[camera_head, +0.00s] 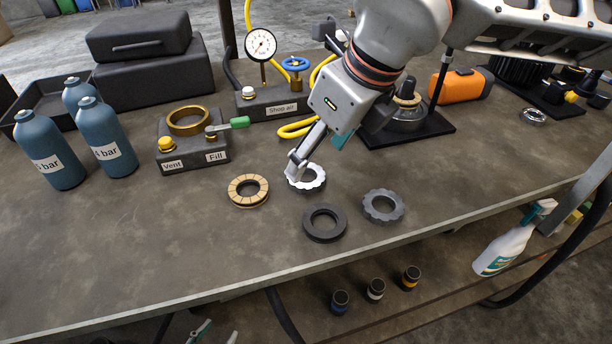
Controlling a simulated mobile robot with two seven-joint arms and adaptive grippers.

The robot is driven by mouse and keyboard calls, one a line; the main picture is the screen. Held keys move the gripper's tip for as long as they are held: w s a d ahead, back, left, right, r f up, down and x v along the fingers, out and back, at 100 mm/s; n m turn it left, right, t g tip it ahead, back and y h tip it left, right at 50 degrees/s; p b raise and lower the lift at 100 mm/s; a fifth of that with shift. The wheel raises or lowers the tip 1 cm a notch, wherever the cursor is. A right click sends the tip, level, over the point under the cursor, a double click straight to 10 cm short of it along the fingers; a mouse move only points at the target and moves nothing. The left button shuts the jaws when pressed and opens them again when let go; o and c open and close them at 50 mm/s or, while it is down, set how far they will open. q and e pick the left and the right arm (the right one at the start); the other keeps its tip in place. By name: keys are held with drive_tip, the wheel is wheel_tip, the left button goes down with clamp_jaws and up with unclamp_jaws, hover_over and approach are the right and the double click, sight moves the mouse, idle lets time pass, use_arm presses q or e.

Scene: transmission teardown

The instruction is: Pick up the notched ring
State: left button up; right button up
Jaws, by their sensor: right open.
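Two rings with notched outer edges lie on the workbench: a bright silver notched ring (317,183) and a grey notched ring (370,209) to its right and nearer the front edge. I cannot tell from the looks alone which one the task names. My right gripper (297,168) reaches down from the upper right, with its fingertips at the left and back part of the silver ring, partly covering it. It is open; whether it touches the ring is unclear. My left gripper is not in view.
A tan segmented ring (239,197) and a dark plain ring (325,235) lie close by. Behind stand a vent-and-fill block (194,155), a gauge block (270,108), and a part on a black plate (435,130). Blue bottles (112,150) stand left. The front left bench is clear.

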sight(304, 180)
drive_tip(key=x, duration=0.4)
drive_tip(key=shift+s+f, duration=0.2)
drive_tip(key=shift+f, duration=0.05)
drive_tip(key=shift+w+a+f, duration=0.15)
drive_tip(key=shift+w+f, duration=0.05)
drive_tip(key=shift+f, duration=0.1)
drive_tip(key=c, duration=1.4)
drive_tip(key=shift+r, duration=0.1)
